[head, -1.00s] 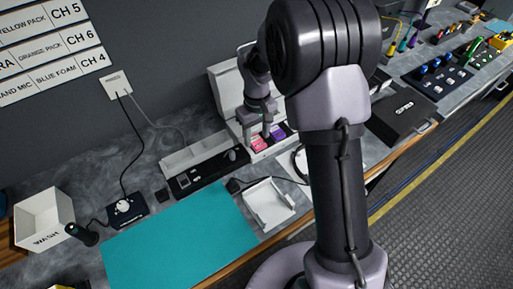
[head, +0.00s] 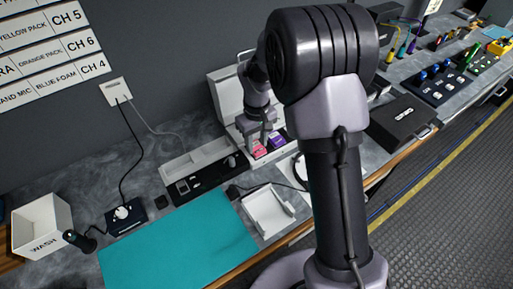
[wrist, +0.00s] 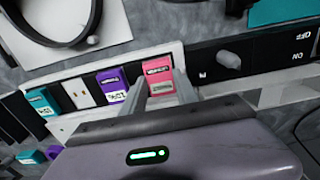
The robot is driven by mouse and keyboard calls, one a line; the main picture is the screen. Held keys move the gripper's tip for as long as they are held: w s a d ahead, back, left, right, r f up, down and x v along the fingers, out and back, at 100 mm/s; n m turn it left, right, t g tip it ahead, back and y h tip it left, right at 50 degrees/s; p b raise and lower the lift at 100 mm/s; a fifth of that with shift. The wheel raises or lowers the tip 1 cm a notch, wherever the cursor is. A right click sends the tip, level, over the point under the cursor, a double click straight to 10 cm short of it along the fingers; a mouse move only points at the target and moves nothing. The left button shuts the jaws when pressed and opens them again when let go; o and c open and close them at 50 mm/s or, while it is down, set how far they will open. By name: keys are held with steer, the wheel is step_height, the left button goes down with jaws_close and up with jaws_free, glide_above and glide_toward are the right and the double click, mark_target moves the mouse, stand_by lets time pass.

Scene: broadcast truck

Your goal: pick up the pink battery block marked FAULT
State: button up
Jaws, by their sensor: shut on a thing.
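The pink battery block (wrist: 158,72) stands at the end of a row of slots in a white charger (wrist: 62,124), next to a purple block (wrist: 112,88). It carries a pale label, too small to read. My gripper (wrist: 160,90) is shut on the pink block, one finger on each side of it. In the head view my gripper (head: 261,139) is down at the charger, with the pink block (head: 260,151) under it and the purple block (head: 277,140) just to the right. The block still appears seated in its slot.
A teal block (wrist: 42,102) stands further along the row. A black panel with a grey knob (wrist: 228,59) adjoins the pink block's end. A white tray (head: 268,210) and a teal mat (head: 180,240) lie on the counter. A white WASH bin (head: 42,222) stands at left.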

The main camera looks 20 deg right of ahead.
mark_target(257, 146)
steer(key=shift+r+p, duration=2.85)
steer(key=shift+r, duration=0.65)
steer(key=shift+f, duration=0.1)
